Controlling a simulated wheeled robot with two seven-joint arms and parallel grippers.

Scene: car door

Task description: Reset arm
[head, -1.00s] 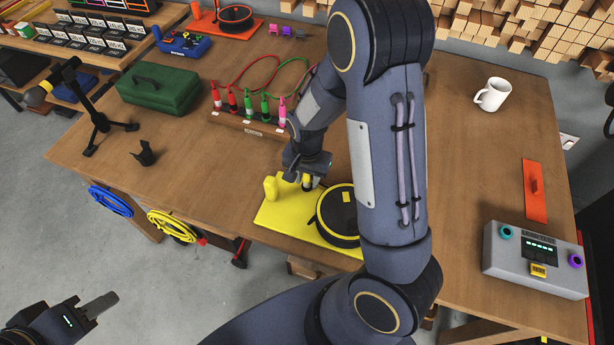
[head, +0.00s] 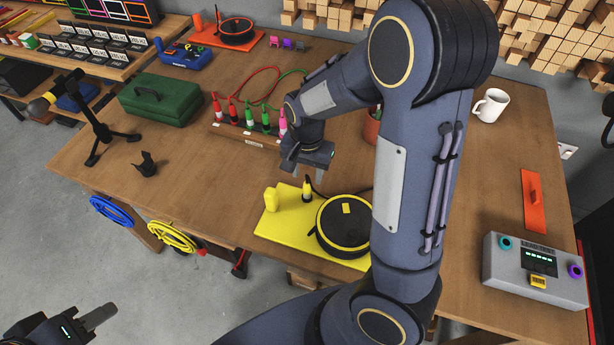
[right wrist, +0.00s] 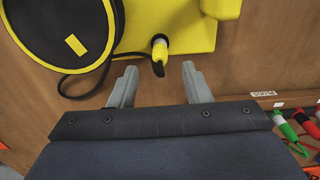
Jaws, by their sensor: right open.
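My right gripper (head: 311,175) is above the workbench, just behind the yellow board. In the right wrist view my right gripper (right wrist: 155,82) has its fingers apart with nothing between them. A yellow probe with a black tip (head: 307,190) stands upright on the yellow board (head: 285,225); it also shows beyond the fingertips in the right wrist view (right wrist: 159,50). A round black and yellow device (head: 345,222) sits on the board with a black cable. My left gripper (head: 100,316) is at the lower left, away from the bench; its finger gap is unclear.
A wooden rack of coloured probes (head: 250,130) stands close behind my right gripper. A green case (head: 161,100) and a black tripod (head: 103,135) are at the left. A grey meter box (head: 530,270), an orange plate (head: 535,202) and a white mug (head: 490,105) are at the right.

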